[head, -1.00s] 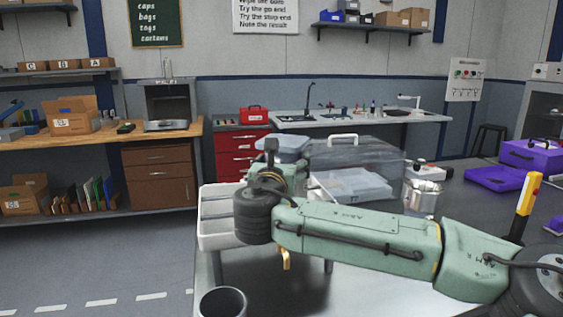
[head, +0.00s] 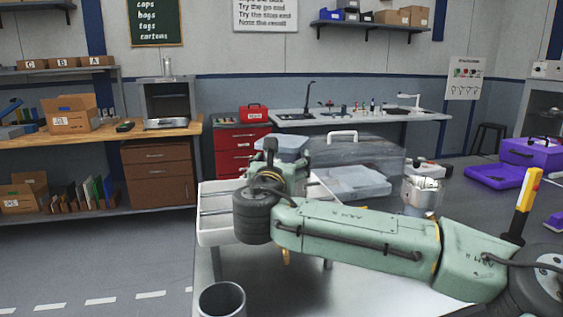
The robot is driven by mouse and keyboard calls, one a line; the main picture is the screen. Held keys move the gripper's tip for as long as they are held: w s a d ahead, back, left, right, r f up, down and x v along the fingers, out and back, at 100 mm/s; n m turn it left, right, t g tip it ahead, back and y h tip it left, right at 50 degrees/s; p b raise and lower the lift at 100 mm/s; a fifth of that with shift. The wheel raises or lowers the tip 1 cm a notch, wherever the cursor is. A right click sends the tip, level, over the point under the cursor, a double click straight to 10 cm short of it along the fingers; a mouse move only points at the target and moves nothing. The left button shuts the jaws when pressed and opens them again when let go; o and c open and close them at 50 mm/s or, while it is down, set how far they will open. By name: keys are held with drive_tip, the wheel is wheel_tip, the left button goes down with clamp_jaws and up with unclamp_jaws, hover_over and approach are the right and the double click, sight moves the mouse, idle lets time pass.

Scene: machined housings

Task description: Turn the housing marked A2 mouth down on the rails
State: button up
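A grey, open-topped round cup-shaped part (head: 222,301) stands upright at the bottom of the head view, mouth up, cut off by the frame edge. A shiny metal round part (head: 419,194) stands farther back on the bench, behind my arm. I can read no A2 mark on either, and I cannot make out the rails. My green arm reaches across the bench from the right. My gripper is mostly hidden behind its wrist; only a small amber piece (head: 286,257), perhaps part of it, shows below the arm. I cannot see whether it holds anything.
A white divided tray (head: 213,212) lies left of my wrist. A clear lidded case (head: 352,182) stands behind the arm. The bench front near the cup looks clear.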

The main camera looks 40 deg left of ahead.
drive_tip(key=o, duration=0.4)
drive_tip(key=shift+f, duration=0.25)
drive_tip(key=v, duration=1.2)
